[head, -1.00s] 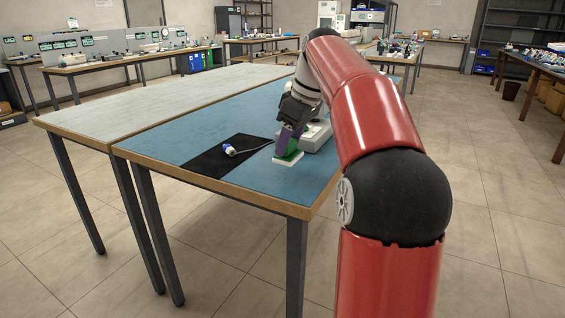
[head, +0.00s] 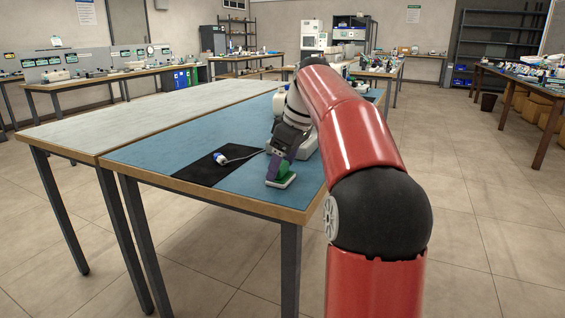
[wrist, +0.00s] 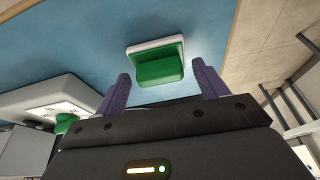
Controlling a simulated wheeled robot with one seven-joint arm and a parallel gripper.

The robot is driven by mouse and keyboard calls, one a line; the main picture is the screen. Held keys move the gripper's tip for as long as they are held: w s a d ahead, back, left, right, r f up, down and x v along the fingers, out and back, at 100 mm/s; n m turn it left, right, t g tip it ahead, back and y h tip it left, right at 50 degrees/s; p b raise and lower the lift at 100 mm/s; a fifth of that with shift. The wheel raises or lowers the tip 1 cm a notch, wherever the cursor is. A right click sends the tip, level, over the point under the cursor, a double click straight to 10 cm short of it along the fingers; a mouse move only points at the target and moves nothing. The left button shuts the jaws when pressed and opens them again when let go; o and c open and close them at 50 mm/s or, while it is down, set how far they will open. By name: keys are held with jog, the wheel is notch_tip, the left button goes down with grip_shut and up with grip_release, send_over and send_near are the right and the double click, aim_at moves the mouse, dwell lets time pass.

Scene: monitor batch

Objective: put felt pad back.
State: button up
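A green block on a white base (head: 282,181), perhaps the felt pad, rests on the blue mat near the table's right front edge. In the wrist view the green block (wrist: 158,68) lies just ahead of and between my two purple fingers. My gripper (wrist: 160,75) is open, with a gap on both sides of the block. In the head view my gripper (head: 277,170) reaches down at the block, and a finger partly hides it. A flat black pad (head: 210,168) lies to the left on the mat; which of the two is the felt pad I cannot tell.
A blue-and-white handpiece (head: 221,158) with a cable lies on the black pad. A grey-white device (wrist: 45,98) stands close to the left of my gripper in the wrist view. The blue mat (head: 180,140) is otherwise mostly clear. The pale neighbouring table (head: 120,118) is bare.

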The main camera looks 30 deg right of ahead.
jog(key=shift+r, duration=0.1)
jog(key=p+v, duration=0.3)
jog(key=v, duration=0.9)
jog(key=s+a+f+m+h, duration=0.15)
jog(key=s+a, duration=0.25)
jog(key=a, duration=0.6)
jog(key=s+a+f+m+t, duration=0.1)
jog(key=s+a+f, duration=0.3)
jog(key=s+f, duration=0.5)
jog(key=s+a+f+m+t, duration=0.1)
jog(key=s+a+f+m, duration=0.3)
jog(key=s+f, duration=0.6)
notch_tip(320, 180, down, 3)
jog(key=shift+s+f+m+t+h, duration=0.15)
jog(key=shift+s+m+t+h, duration=0.05)
jog(key=shift+m+t+h, duration=0.15)
